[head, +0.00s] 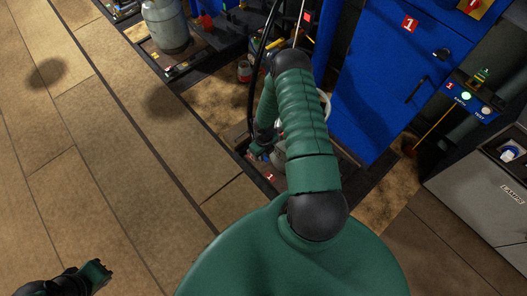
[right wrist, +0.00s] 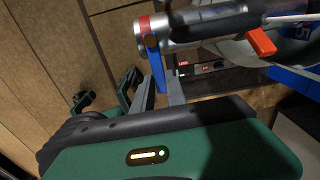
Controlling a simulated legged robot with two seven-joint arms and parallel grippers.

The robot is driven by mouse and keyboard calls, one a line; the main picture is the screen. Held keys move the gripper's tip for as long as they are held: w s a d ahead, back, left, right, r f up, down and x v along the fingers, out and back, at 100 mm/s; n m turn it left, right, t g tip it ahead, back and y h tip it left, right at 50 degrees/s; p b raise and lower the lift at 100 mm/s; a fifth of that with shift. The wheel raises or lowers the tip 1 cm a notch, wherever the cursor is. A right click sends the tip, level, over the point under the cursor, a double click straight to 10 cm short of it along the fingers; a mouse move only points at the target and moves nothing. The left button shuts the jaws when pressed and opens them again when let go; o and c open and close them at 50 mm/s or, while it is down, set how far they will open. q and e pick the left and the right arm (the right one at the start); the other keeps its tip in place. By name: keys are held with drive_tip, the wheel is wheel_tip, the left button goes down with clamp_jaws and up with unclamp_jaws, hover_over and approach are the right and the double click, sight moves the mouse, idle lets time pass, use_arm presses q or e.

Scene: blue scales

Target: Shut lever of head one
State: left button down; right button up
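In the right wrist view, a blue lever (right wrist: 157,66) hangs down from a metal pipe with a red band (right wrist: 145,24). My right gripper (right wrist: 161,84) is open, its two grey fingers apart around the lower end of this lever. I cannot tell if they touch it. An orange-red lever (right wrist: 262,41) sits farther right along the pipework. In the head view, my right gripper (head: 258,148) is small and partly hidden beside my arm, near a red label with a 1 (head: 270,177). My left gripper (head: 98,274) is at the bottom left, away from the equipment; its fingers are unclear.
A blue cabinet (head: 385,75) labelled 1 stands at the right. A small panel with a lit green lamp (head: 466,96) is beside it, and a grey box (head: 490,195) is below. A grey-green tank (head: 166,25) stands at the upper left. The wooden floor at left is clear.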

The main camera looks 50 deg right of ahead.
drive_tip(key=o, duration=0.4)
drive_tip(key=shift+w+d, duration=0.15)
drive_tip(key=shift+w, duration=0.05)
drive_tip(key=shift+o, duration=0.2)
drive_tip(key=shift+f, duration=0.1)
wheel_tip(320, 180, up, 17)
drive_tip(key=p, duration=0.3)
drive_tip(key=shift+p, duration=0.35)
drive_tip(key=shift+d+f, duration=0.1)
drive_tip(key=shift+f, duration=0.05)
